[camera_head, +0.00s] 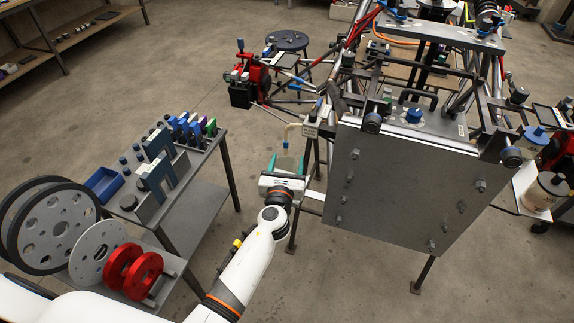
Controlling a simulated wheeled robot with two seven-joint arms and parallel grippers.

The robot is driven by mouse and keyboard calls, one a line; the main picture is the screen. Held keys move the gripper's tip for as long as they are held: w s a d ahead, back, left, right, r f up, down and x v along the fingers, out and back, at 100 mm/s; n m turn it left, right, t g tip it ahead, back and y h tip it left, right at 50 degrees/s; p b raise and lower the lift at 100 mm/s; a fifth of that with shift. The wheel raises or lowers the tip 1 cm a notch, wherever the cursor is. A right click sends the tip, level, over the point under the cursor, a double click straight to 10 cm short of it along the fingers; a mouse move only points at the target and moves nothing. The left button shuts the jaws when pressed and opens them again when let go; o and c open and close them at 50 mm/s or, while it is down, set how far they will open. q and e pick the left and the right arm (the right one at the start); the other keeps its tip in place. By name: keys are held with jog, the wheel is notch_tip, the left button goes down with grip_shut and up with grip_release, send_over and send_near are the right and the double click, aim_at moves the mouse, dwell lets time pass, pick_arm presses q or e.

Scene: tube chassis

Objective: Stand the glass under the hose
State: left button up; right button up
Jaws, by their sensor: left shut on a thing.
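My left gripper (287,161) reaches in from the bottom of the picture, between the side table and the chassis. Its teal fingers are shut on the glass (288,164), which looks small and greenish grey and is partly hidden by the fingers and the wrist. A cream hose (291,126) bends out from a small box on the chassis's left side and turns down just above the glass. I cannot tell whether the glass is exactly under the hose end or what it rests on. My right gripper is not in view.
A small pale shelf (314,196) juts out right of my wrist. The chassis's large grey plate (395,185) stands close on the right. A grey side table (205,165) with blocks, discs and a blue bin (103,184) is on the left.

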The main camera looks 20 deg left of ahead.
pick_arm(q)
jog(key=shift+f, duration=0.1)
jog(key=o, duration=1.1)
jog(key=shift+r, duration=0.2)
jog(key=s+d, duration=0.2)
jog(key=s, duration=1)
jog(key=shift+r, duration=0.25)
